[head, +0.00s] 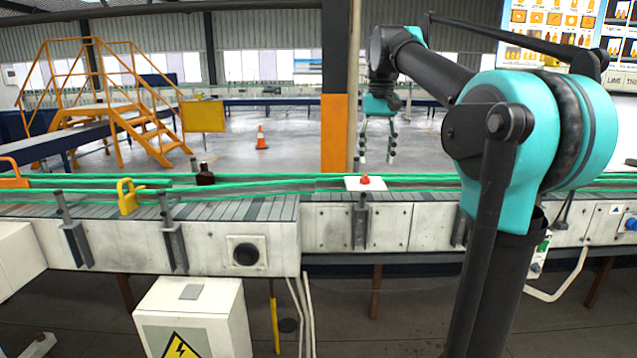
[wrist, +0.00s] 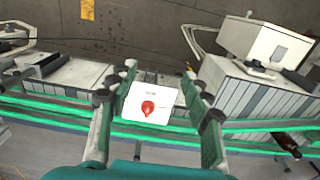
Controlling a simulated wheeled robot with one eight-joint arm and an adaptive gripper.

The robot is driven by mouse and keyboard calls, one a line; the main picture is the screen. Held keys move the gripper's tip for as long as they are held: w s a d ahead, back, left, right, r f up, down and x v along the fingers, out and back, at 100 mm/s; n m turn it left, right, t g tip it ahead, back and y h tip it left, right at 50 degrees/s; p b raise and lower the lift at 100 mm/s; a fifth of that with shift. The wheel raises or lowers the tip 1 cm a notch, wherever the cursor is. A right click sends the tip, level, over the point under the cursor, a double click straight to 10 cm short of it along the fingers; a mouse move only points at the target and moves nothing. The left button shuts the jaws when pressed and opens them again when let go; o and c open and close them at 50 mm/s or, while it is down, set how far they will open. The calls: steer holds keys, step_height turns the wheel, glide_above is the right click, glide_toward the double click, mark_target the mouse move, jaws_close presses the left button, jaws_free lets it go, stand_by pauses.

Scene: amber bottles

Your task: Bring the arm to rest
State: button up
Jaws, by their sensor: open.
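My gripper (head: 378,150) hangs at the end of my arm, above the conveyor line in the head view. Its two fingers point down and stand apart with nothing between them. In the wrist view the fingers (wrist: 158,88) frame a white plate (wrist: 168,90) with a small red object (wrist: 148,107) on it. In the head view the white plate (head: 351,184) and the red object (head: 365,179) lie below the fingertips, apart from them.
The conveyor (head: 225,208) runs across the view with green rails along it. A yellow clamp-like part (head: 129,197) sits on its near edge. A white electrical box (head: 198,310) stands in front. An orange post (head: 334,135) rises behind. The air around my gripper looks free.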

steer(key=s+d+f+t, duration=0.1)
steer(key=s+f, duration=0.2)
steer(key=f, duration=0.7)
steer(key=s+d+f+t, duration=0.1)
steer(key=s+f, duration=0.2)
steer(key=f, duration=0.7)
steer(key=s+d+f+t, duration=0.1)
steer(key=s+f+t, duration=0.1)
steer(key=s+f, duration=1.4)
step_height(320, 180, down, 5)
steer(key=shift+s+d+r, duration=0.15)
steer(key=shift+s+d, duration=0.05)
steer(key=shift+d, duration=0.2)
